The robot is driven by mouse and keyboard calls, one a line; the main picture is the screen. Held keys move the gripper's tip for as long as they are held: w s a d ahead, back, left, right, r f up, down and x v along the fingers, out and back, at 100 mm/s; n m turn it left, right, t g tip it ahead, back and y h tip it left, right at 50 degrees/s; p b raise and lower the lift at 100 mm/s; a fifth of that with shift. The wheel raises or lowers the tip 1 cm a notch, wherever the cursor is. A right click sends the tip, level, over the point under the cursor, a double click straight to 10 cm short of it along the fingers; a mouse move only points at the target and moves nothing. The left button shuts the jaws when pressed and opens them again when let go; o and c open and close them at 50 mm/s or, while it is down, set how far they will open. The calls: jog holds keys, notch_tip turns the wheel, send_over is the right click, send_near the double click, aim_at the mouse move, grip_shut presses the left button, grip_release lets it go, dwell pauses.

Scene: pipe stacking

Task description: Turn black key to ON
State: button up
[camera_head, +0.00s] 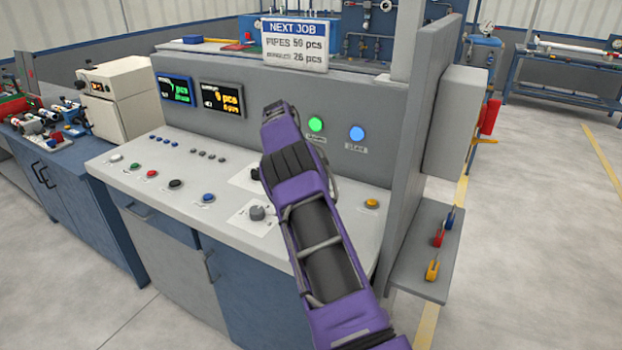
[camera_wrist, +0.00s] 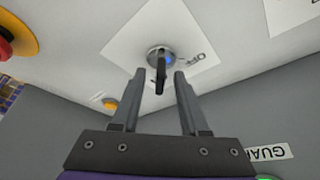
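The black key (camera_wrist: 160,76) sits in a round metal lock with a blue centre on a white label in the wrist view. Part of the label's lettering, seeming to read OFF, shows beside the lock. My gripper (camera_wrist: 158,76) is open. Its two fingertips are on either side of the key, with a visible gap to each side. The key is not gripped.
In the wrist view, a red button on a yellow base (camera_wrist: 12,38) is at the upper left and a yellow button (camera_wrist: 110,104) at the left. The console's upright panel (camera_head: 350,105) rises behind. A grey knob (camera_head: 257,213) is left of my arm.

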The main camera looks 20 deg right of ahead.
jog(key=v, duration=0.7)
jog(key=shift+r, duration=0.2)
jog(key=shift+a, duration=0.1)
